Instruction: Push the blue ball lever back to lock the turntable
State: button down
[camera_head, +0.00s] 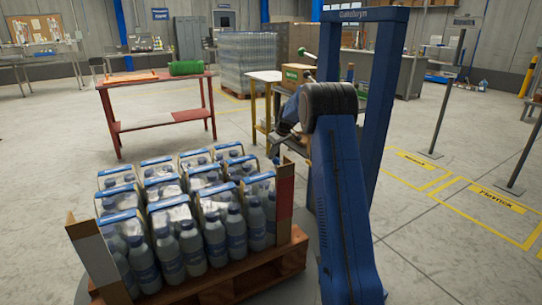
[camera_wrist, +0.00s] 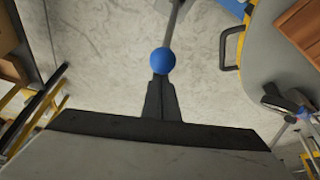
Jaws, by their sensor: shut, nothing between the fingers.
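The blue ball (camera_wrist: 162,61) sits on the end of a grey lever rod (camera_wrist: 175,20) in the wrist view. My gripper (camera_wrist: 159,82) is shut and empty, with its fingertips right at the lower edge of the ball. I cannot tell whether they touch it. The turntable (camera_wrist: 262,75) is the grey round plate at the right of the wrist view, with part of a wooden pallet on it.
The pallet (camera_head: 245,284) carries several packs of bottles (camera_head: 185,225) in the head view. A blue column (camera_head: 388,80) stands behind my arm. A red table (camera_head: 150,88) is at the back left. Open floor (camera_head: 440,255) lies to the right.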

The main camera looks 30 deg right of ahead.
jog(key=s, duration=0.8)
jog(key=shift+d+r, duration=0.2)
jog(key=shift+r, duration=0.25)
jog(key=shift+a, duration=0.1)
jog(key=s+r, duration=0.5)
jog(key=r, duration=0.2)
jog(key=shift+s+r, duration=0.3)
jog(key=shift+r, duration=0.05)
